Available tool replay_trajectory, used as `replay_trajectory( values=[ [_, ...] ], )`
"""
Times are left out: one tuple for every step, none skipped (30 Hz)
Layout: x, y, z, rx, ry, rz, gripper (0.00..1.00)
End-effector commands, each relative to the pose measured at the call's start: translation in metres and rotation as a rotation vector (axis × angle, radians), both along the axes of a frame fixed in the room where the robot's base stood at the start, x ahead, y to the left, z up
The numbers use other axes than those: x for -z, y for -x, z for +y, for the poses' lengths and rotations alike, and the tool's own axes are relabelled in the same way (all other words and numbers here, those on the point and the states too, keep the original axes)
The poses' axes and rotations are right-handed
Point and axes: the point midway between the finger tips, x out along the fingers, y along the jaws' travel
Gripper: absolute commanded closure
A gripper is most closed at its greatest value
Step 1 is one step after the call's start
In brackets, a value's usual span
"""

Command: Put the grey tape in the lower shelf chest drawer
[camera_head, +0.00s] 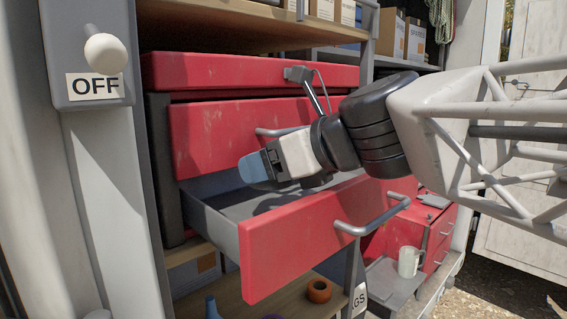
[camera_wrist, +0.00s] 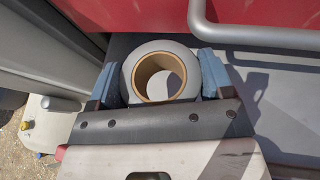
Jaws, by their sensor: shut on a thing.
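The red chest has a drawer pulled open, with a red front (camera_head: 310,235) and a grey interior. My gripper (camera_head: 256,168) is over the left part of this open drawer, tilted downward. In the wrist view my gripper (camera_wrist: 160,78) is shut on the grey tape (camera_wrist: 160,47), a roll with a brown cardboard core, between its blue fingers. The bare grey drawer floor (camera_wrist: 290,112) shows to the right of the tape. In the head view I cannot make out the tape behind the fingers. I cannot tell whether the tape touches the drawer floor.
A shut red drawer (camera_head: 225,138) with a bar handle is just above the open one. A grey bar handle (camera_head: 375,217) sticks out from the open drawer's front. A white post with an OFF switch (camera_head: 92,85) stands at the left. An orange roll (camera_head: 319,290) lies on the shelf below.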

Motion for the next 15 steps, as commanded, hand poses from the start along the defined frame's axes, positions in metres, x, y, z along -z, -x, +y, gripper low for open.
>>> replay_trajectory(
  values=[
    [0.0016, 0.0001, -0.0001, 0.0, 0.0, 0.0, 0.51],
    [0.0021, 0.0, -0.0002, 0.0, 0.0, -0.001, 0.51],
    [0.0025, -0.0001, -0.0001, 0.0, 0.0, -0.001, 0.51],
    [0.0025, -0.0001, -0.0001, 0.0, 0.0, -0.001, 0.51],
    [0.0024, -0.0002, -0.0001, 0.0, 0.0, -0.001, 0.51],
    [0.0023, -0.0001, -0.0002, 0.0, 0.0, -0.001, 0.51],
    [0.0023, -0.0001, -0.0002, 0.0, 0.0, -0.001, 0.51],
    [0.0023, -0.0001, -0.0002, 0.0, 0.0, -0.001, 0.51],
    [0.0024, -0.0001, -0.0002, 0.0, 0.0, -0.001, 0.51],
    [0.0026, -0.0001, -0.0002, 0.0, 0.0, -0.001, 0.51],
    [0.0029, -0.0002, -0.0003, 0.0, 0.0, 0.0, 0.51],
    [0.0037, -0.0002, -0.0003, 0.0, 0.0, 0.0, 0.51],
    [0.0044, -0.0002, -0.0002, 0.0, 0.0, 0.0, 0.51],
    [0.0052, -0.0002, -0.0002, 0.0, 0.001, 0.001, 0.51],
    [0.006, -0.0001, -0.0002, 0.0, 0.001, 0.001, 0.51]
  ],
)
